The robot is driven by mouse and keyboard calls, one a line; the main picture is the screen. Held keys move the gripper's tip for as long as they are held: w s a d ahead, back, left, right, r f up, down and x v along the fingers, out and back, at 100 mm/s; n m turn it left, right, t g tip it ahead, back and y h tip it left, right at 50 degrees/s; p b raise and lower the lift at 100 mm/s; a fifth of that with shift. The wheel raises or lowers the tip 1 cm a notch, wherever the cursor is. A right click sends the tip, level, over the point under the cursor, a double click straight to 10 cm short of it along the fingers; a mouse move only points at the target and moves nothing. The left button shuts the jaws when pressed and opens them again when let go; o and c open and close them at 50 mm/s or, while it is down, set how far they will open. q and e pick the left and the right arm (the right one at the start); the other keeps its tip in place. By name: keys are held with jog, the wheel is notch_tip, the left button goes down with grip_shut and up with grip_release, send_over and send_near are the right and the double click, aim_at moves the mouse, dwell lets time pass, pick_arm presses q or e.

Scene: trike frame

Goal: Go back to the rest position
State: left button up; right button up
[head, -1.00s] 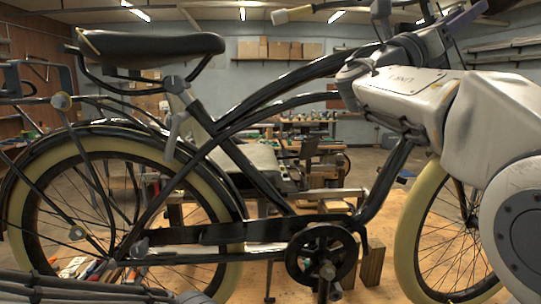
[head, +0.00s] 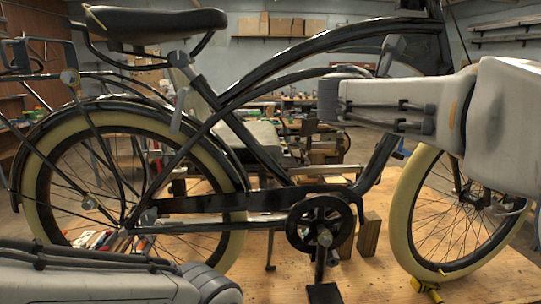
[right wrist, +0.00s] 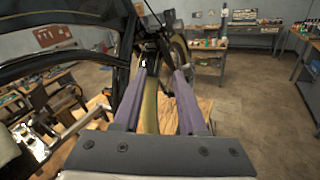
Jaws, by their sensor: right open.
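The black trike frame (head: 268,98) stands upright across the head view, with a black saddle (head: 155,22) at the upper left. Its rear wheel (head: 40,195) is at the left and its front wheel (head: 402,215) at the right, both with cream tyres.
The trike stands on a wooden table (head: 380,275). A wooden block (head: 369,234) stands on it behind the crank, and a yellow piece (head: 428,284) sits by the front wheel. Workbenches and shelves line the room behind. Open floor (right wrist: 255,105) lies right of the right gripper.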

jog(key=s+a+f+m+g+y, duration=0.1)
jog(key=s+a+f+m+y, duration=0.15)
jog(key=a+f, duration=0.45)
jog(key=s+a+f+m+g+y, duration=0.15)
jog(key=s+f+y, duration=0.25)
jog(key=f, duration=0.6)
jog(key=s+a+f+m+g+y, duration=0.15)
jog(key=s+a+f+y, duration=0.3)
jog(key=f, duration=0.45)
jog(key=s+a+f+m+g+y, duration=0.2)
jog(key=s+a+f+m, duration=0.2)
jog(key=s, duration=0.5)
jog(key=s+a+f+m+g+y, duration=0.2)
jog(key=s+a+f+m, duration=0.3)
jog(key=s+f, duration=0.4)
jog(key=shift+s+a+g+y, duration=0.35)
jog(key=shift+a+g+y, duration=0.05)
jog(key=shift+a+g, duration=0.45)
